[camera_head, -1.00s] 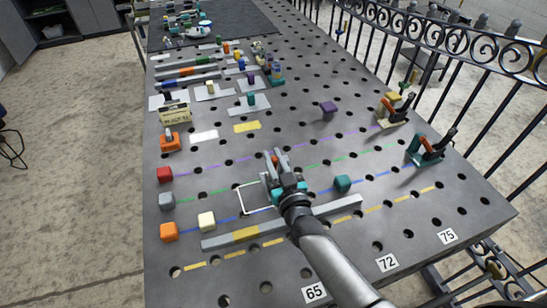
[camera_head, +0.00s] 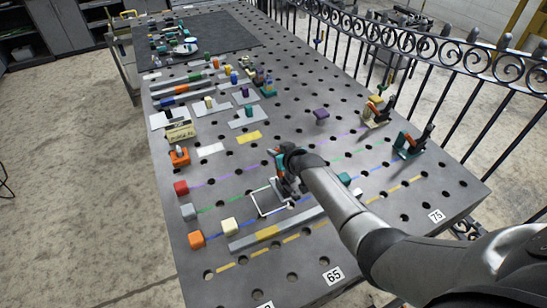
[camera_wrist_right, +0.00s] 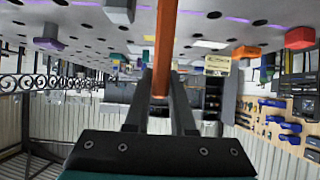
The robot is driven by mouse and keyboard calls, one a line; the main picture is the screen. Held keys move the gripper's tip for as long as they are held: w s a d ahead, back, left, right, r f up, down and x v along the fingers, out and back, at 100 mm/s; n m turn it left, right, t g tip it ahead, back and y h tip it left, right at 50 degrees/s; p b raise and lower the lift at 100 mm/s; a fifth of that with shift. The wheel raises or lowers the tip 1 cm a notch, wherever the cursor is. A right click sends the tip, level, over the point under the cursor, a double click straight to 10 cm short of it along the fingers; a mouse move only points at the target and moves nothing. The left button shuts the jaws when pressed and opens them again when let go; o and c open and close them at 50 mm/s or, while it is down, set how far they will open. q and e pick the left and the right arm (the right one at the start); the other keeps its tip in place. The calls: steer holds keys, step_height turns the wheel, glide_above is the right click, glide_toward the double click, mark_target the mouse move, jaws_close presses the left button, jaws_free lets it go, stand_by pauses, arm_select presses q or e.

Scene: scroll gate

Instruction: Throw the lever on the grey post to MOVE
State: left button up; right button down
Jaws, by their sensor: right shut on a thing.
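My right gripper (camera_head: 289,187) is over the middle of the dark table, beside a white square outline (camera_head: 268,201). In the right wrist view its two dark fingers (camera_wrist_right: 160,112) are shut on an orange bar (camera_wrist_right: 164,45), which runs up between them from the tips. The bar looks like a lever handle. My arm and gripper hide most of what is below it in the head view, so I cannot make out a grey post or the word MOVE. My left gripper is not in view.
A grey rail (camera_head: 276,231) with a yellow patch lies just in front. Coloured cubes, such as the red one (camera_head: 181,188), line the left edge. Clamps (camera_head: 412,143) stand at the right edge, by a black iron fence (camera_head: 455,95). Coloured lines cross the holed tabletop.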

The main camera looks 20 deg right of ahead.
arm_select(q)
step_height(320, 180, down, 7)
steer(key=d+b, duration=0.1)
steer(key=b, duration=0.6)
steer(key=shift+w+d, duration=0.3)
arm_select(e)
steer(key=shift+w+a+f+g, duration=0.1)
steer(key=shift+w+f+g, duration=0.45)
steer(key=shift+w+g, duration=0.35)
steer(key=shift+w+d+f+g, duration=0.1)
steer(key=shift+w+f+g, duration=0.5)
steer(key=shift+g, duration=0.45)
steer(key=shift+w+a+f+g, duration=0.1)
steer(key=shift+w+f+g, duration=0.35)
steer(key=shift+w+g, duration=0.5)
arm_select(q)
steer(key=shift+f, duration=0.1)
arm_select(e)
steer(key=c, duration=0.8)
jaws_free()
steer(key=shift+s, duration=0.1)
steer(key=shift+o, duration=0.2)
